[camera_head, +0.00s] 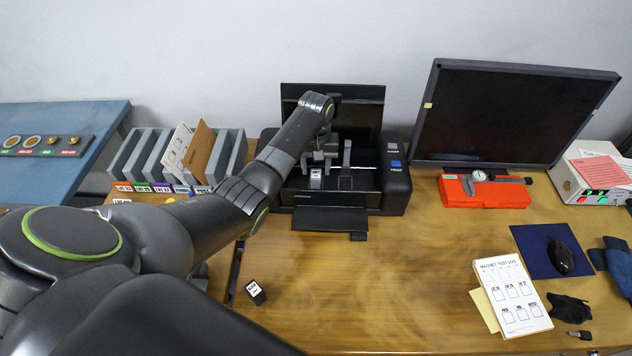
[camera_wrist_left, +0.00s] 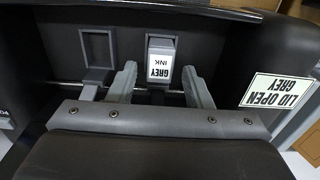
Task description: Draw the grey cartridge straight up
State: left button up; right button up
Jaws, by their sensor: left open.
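The grey cartridge (camera_wrist_left: 159,62), with a white "GREY INK" label, sits in a slot of the open black printer (camera_head: 397,190). In the head view the cartridge (camera_head: 315,182) shows below my gripper. My left gripper (camera_head: 323,158) is at the printer's opening. In the left wrist view its two grey fingers (camera_wrist_left: 160,88) are apart and empty, with the cartridge seen between and beyond them. Whether a finger touches it I cannot tell. An empty-looking slot (camera_wrist_left: 97,50) lies to the left of the cartridge in that view. My right gripper is not in view.
The raised lid (camera_head: 362,108) stands behind the opening. A small black cartridge-like block with a white label (camera_head: 256,291) lies on the wooden desk (camera_head: 380,290). A file rack (camera_head: 236,160) is left of the printer, a monitor (camera_head: 510,115) right. The desk's front middle is clear.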

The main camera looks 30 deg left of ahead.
aim_at(316, 174)
pick_arm(q)
jog(key=shift+f, duration=0.4)
jog(key=shift+c, duration=0.4)
jog(key=c, duration=0.7)
jog(key=shift+o, duration=0.2)
notch_tip(316, 174, up, 7)
jog(key=p, duration=0.8)
jog(key=shift+r+p, duration=0.2)
jog(key=shift+p, duration=0.1)
jog(key=shift+f, duration=0.15)
